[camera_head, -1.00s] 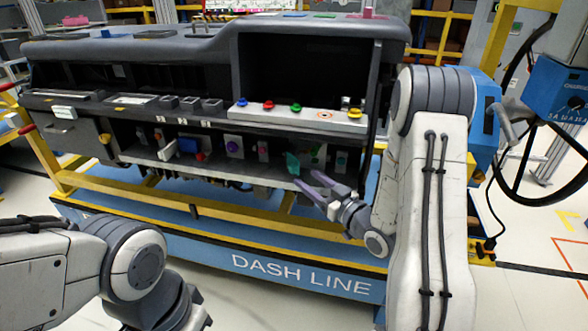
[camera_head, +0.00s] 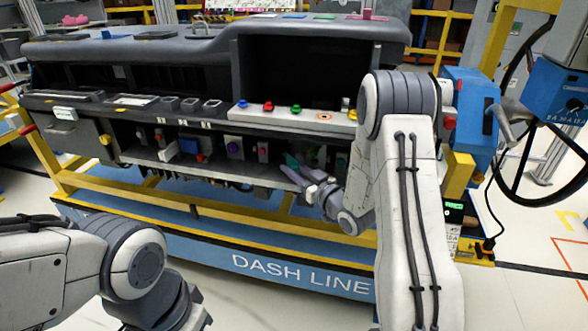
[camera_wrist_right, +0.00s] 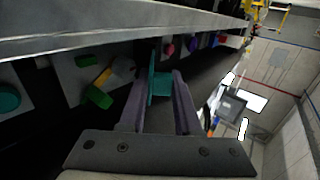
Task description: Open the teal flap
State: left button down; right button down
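The teal flap (camera_head: 292,161) is on the lower shelf panel of the dashboard module (camera_head: 130,48), right of its middle. In the right wrist view the flap (camera_wrist_right: 158,85) stands out from the panel as a thin plate. My right gripper (camera_head: 306,174) is at the flap, and its two purple-grey fingers reach either side of it in the wrist view (camera_wrist_right: 160,78). The fingers are apart, with a gap showing at least on the right side of the flap. Contact on the left side is unclear.
Coloured knobs line the ledge above, including a red knob (camera_head: 268,106). A purple knob (camera_head: 233,147) and other small controls sit left of the flap. The shelf's metal edge (camera_wrist_right: 110,37) runs close beside the right gripper. A yellow frame rail (camera_head: 150,198) lies below.

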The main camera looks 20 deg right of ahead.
aim_at(272, 180)
jog(key=shift+a, duration=0.3)
jog(key=shift+w+a+r+m+g+h+b, duration=0.1)
jog(key=shift+w+a+m+g+h+b, duration=0.45)
jog(key=shift+m+h, duration=2.35)
jog(key=shift+w+a+f+m+g+h+b, duration=0.1)
jog(key=shift+w+a+m+g+h, duration=0.95)
jog(key=shift+h, duration=2.7)
jog(key=shift+w+a+r+m+g+h+b, duration=0.25)
jog(key=shift+a+m+g+h, duration=0.65)
jog(key=shift+m+g+h, duration=1.65)
jog(key=shift+f+m+t+h, duration=0.1)
jog(key=shift+m+t+h, duration=0.45)
jog(key=shift+m+h, duration=0.35)
